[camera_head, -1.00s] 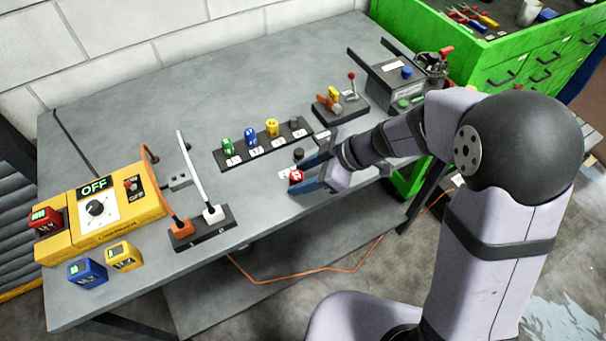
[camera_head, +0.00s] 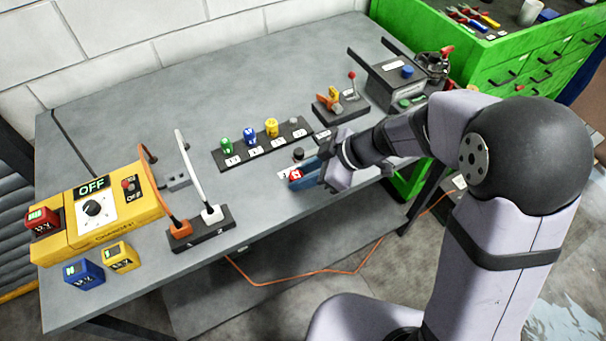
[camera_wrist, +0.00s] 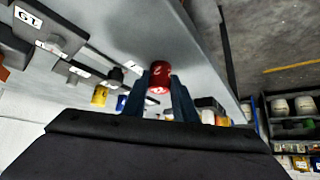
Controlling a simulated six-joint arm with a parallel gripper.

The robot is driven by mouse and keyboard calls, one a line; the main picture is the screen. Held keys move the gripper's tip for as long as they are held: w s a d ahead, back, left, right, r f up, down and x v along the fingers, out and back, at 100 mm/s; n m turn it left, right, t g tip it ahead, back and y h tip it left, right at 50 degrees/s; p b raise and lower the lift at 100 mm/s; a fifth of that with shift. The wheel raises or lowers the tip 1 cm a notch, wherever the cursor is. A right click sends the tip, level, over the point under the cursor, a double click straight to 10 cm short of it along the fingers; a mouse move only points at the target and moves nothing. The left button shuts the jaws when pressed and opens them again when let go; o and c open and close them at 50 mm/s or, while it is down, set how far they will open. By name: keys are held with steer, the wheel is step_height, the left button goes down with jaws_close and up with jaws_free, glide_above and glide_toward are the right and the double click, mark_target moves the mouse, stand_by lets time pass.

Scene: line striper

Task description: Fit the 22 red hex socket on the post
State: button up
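The red hex socket (camera_head: 295,174) with a white mark is near the table's front edge, between my blue fingertips. My gripper (camera_head: 298,175) is shut on it, one finger on each side. In the wrist view the red socket (camera_wrist: 159,76) sits between the ends of the two fingers (camera_wrist: 161,92). A rack (camera_head: 262,148) behind it holds a green socket (camera_head: 227,145), a blue socket (camera_head: 249,136) and a yellow socket (camera_head: 271,128). A bare grey post (camera_head: 293,122) stands at its right end. A short dark post (camera_head: 298,153) stands just behind my fingers. Which post is meant, I cannot tell.
A toggle clamp (camera_head: 340,102) and a grey box with a blue knob (camera_head: 398,80) stand further right. A cable block (camera_head: 201,228) and a yellow power unit (camera_head: 100,212) with battery packs are at left. The table between the cable block and my gripper is clear.

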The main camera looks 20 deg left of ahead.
steer(key=shift+r, duration=0.75)
steer(key=shift+c, duration=0.4)
steer(key=shift+r+p, duration=0.55)
steer(key=shift+r, duration=1.2)
steer(key=shift+w+r, duration=0.1)
steer(key=shift+w+a+r, duration=0.15)
steer(key=shift+w, duration=0.05)
steer(key=w+a+r+p, duration=0.2)
steer(key=w+p, duration=0.3)
steer(key=w, duration=0.3)
steer(key=w+a+r+p, duration=0.3)
steer(key=w+p, duration=0.1)
steer(key=w, duration=0.4)
steer(key=shift+w+a+p, duration=0.35)
steer(key=shift+a, duration=0.05)
steer(key=shift+f, duration=0.1)
